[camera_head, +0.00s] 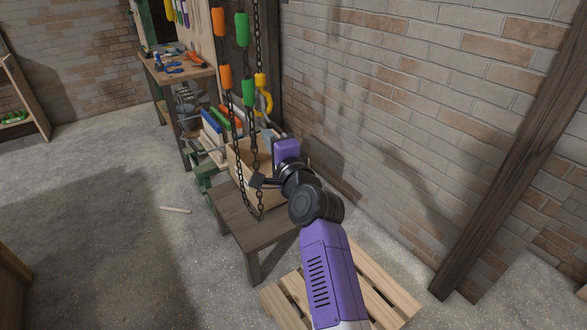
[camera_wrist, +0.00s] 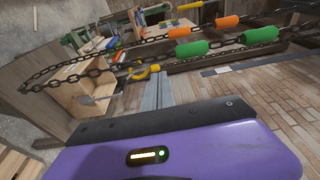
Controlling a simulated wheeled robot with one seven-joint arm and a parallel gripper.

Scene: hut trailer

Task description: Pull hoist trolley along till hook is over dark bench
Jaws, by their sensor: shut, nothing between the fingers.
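A yellow hook (camera_head: 264,97) hangs on a dark chain beside the brick wall; it also shows in the wrist view (camera_wrist: 143,73), just beyond my fingertips. Dark chain loops (camera_head: 237,185) with orange grips (camera_head: 226,78) and green grips (camera_head: 249,92) hang alongside it. A dark wooden bench (camera_head: 232,222) stands below, with a pale wooden box on it. The hoist trolley is out of view.
A workbench with tools (camera_head: 180,72) stands at the back. A pale pallet (camera_head: 385,290) lies in front of the bench, beside my arm. A timber post (camera_head: 510,160) leans along the right wall. The concrete floor at left is mostly clear, with a pale stick (camera_head: 175,210).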

